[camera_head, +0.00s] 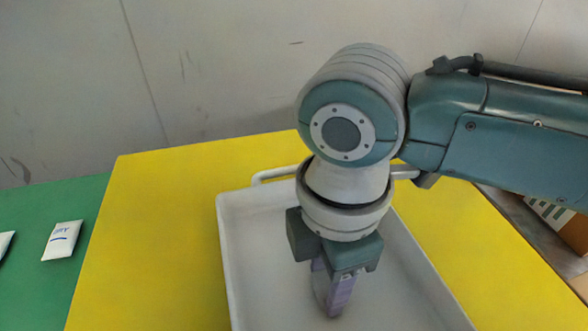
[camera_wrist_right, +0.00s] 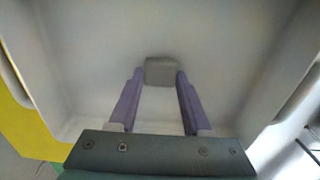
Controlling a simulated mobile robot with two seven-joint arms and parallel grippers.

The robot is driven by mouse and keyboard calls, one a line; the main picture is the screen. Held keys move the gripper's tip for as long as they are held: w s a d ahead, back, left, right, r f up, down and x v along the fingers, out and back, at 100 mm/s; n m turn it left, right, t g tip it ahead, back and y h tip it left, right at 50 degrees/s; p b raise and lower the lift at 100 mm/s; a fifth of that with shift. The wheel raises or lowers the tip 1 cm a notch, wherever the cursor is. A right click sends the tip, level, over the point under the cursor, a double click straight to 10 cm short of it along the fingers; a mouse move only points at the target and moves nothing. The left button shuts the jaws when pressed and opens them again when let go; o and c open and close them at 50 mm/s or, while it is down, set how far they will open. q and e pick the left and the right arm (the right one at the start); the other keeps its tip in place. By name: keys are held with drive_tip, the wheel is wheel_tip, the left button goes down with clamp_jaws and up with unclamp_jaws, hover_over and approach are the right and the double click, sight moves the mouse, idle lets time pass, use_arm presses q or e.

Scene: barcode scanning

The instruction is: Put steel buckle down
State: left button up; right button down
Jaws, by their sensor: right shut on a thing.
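My right gripper (camera_head: 333,312) points down into the white tray (camera_head: 262,270) on the yellow table. In the right wrist view its two purple fingers (camera_wrist_right: 160,75) are shut on a small grey block-like piece, the steel buckle (camera_wrist_right: 160,72), held between the fingertips. The tray's pale floor (camera_wrist_right: 215,35) lies behind the buckle; I cannot tell whether the buckle touches it. In the head view the buckle is hidden behind the fingers. My left gripper is not in view.
The yellow table (camera_head: 150,230) is bare around the tray. A green surface (camera_head: 40,205) to the left holds a white packet (camera_head: 62,240) and part of another at the edge. A cardboard box (camera_head: 560,222) stands at the right. A plain wall is behind.

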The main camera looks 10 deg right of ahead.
sight(326, 284)
drive_tip(key=shift+c, duration=1.7)
unclamp_jaws()
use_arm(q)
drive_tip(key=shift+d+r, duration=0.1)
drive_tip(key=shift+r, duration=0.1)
use_arm(e)
drive_tip(key=shift+r, duration=0.45)
wheel_tip(326, 284, up, 11)
drive_tip(key=p, duration=0.3)
drive_tip(key=s+a+f+m+t+y, duration=0.2)
drive_tip(key=s+a+m+y, duration=0.2)
drive_tip(key=s+m, duration=0.25)
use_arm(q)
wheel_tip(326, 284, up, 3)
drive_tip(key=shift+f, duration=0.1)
use_arm(e)
drive_tip(key=s+d+f+m+h, duration=0.1)
drive_tip(key=s+d+m+h, duration=0.1)
drive_tip(key=d+m, duration=0.3)
drive_tip(key=s+d+f+m+t+h, duration=0.1)
drive_tip(key=s+d+m, duration=0.3)
drive_tip(key=d, duration=0.5)
drive_tip(key=shift+m+t+h, duration=0.3)
drive_tip(key=shift+m+h, duration=0.1)
drive_tip(key=shift+m, duration=0.25)
